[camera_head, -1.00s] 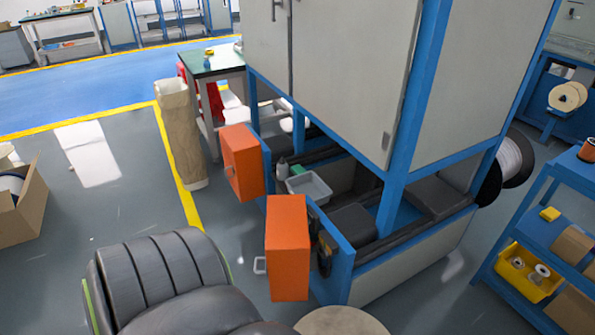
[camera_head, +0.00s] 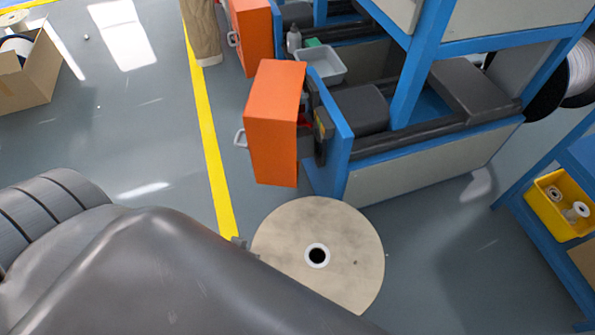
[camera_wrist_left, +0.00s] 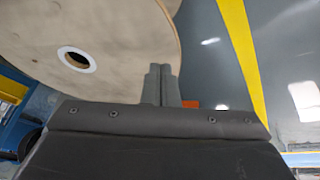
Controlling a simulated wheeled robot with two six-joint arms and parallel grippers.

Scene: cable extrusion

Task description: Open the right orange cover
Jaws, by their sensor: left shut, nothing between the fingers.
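The right orange cover (camera_head: 272,130) is the nearer of two orange boxes on the blue machine frame. A pale handle (camera_head: 240,138) sticks out on its left side. The left orange cover (camera_head: 252,38) is farther back, with its own pale handle (camera_head: 233,39). My left arm comes in from the lower left. The tip of my left gripper (camera_head: 238,243) just shows beside the wooden spool, below and apart from the right cover. In the left wrist view my left gripper (camera_wrist_left: 161,84) is shut and empty. My right gripper is not in view.
A wooden spool (camera_head: 285,250) stands on the floor below the right cover, close to my left gripper. A yellow floor line (camera_head: 209,140) runs left of the covers. A blue shelf with a yellow bin (camera_head: 546,207) is at right. Floor left of the line is mostly clear.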

